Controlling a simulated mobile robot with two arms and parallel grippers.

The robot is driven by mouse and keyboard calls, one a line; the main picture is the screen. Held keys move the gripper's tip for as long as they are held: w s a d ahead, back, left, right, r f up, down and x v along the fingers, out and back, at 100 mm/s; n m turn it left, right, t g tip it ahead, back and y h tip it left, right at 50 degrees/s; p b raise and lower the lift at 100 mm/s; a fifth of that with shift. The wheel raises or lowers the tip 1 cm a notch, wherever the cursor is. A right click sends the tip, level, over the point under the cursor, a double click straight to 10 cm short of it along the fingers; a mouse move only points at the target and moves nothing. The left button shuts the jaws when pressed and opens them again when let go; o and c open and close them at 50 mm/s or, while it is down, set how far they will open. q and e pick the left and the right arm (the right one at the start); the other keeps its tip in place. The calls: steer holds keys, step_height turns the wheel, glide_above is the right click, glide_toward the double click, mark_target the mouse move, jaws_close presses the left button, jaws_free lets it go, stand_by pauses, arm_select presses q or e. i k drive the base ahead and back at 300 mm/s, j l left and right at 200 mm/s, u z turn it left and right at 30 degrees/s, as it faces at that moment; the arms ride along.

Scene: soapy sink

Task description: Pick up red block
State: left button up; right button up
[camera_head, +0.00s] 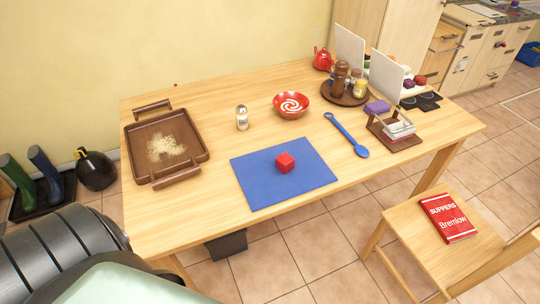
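A small red block (285,163) rests on a blue rectangular mat (262,192), a little right of the mat's middle. The mat lies near the front edge of a light wooden table. Nothing touches the block except the mat below it. Neither of my grippers shows in the head view.
A wooden tray (196,137) with crumbs is left of the mat. A chair (405,223) with a red book (447,218) stands at the right front.

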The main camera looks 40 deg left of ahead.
mark_target(285, 163)
steer(key=i+l+u, duration=0.1)
steer(key=u, duration=0.3)
steer(key=i+l+u, duration=0.1)
steer(key=u, duration=0.35)
steer(key=l+u, duration=0.25)
steer(key=u, duration=0.15)
steer(key=i+l+u, duration=0.1)
steer(key=u, duration=0.35)
steer(key=l, duration=0.1)
